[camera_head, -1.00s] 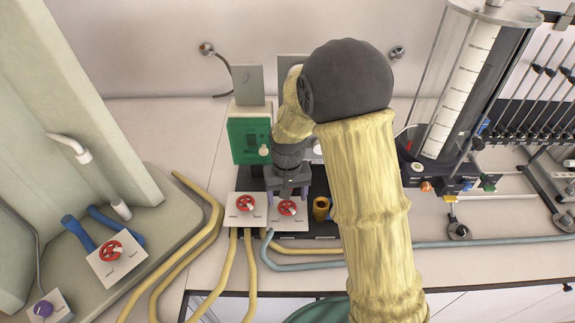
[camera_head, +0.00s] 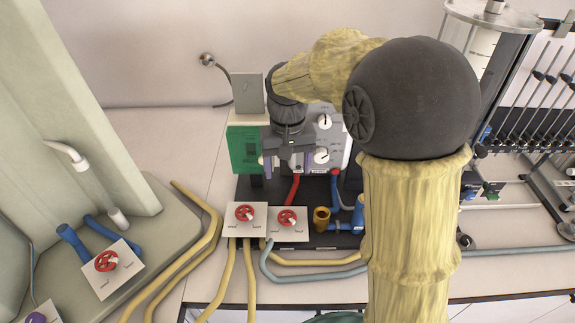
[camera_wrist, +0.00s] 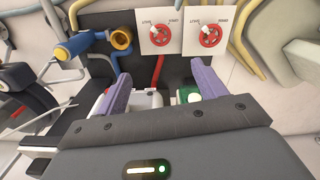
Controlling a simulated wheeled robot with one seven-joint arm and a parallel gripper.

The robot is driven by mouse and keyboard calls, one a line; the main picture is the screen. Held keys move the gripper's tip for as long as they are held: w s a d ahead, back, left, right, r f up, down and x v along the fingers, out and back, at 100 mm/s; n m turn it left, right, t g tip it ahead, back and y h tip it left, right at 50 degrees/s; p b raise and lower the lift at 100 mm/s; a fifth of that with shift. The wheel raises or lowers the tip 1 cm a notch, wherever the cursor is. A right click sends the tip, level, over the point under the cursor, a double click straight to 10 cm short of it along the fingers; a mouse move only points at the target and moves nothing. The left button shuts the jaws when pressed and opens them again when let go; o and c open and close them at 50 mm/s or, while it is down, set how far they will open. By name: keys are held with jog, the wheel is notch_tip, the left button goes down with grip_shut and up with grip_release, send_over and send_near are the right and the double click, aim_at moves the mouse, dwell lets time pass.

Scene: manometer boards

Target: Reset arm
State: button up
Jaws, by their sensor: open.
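My gripper (camera_head: 283,166) is open and empty, with its two purple fingers apart. In the head view it hangs in front of the green box and the white panel with dials, above and behind the two red valve knobs. In the wrist view its fingers (camera_wrist: 160,76) point toward the valve plates. The right red knob (camera_head: 288,217) and the left red knob (camera_head: 245,215) sit on white plates, clear of the fingers. In the wrist view these red knobs (camera_wrist: 162,36) show at the top. My arm hides part of the panel.
A green box (camera_head: 243,148) and a white dial panel (camera_head: 326,140) stand behind the gripper. A brass fitting (camera_head: 321,219) and blue pipe lie to the right. Yellow hoses (camera_head: 207,238) run at the front left. Another red knob (camera_head: 107,261) sits at the left. Manometer tubes stand at the right.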

jog(key=shift+d, duration=0.1)
jog(key=s+d+f+t, duration=0.1)
jog(key=s+d+f, duration=0.2)
jog(key=s+d, duration=0.3)
jog(key=s+d+f+m+t, duration=0.1)
jog(key=s+d+f, duration=0.3)
jog(key=s+d, duration=0.3)
jog(key=shift+d+f+m+t, duration=0.15)
jog(key=shift+f+m+t, duration=0.15)
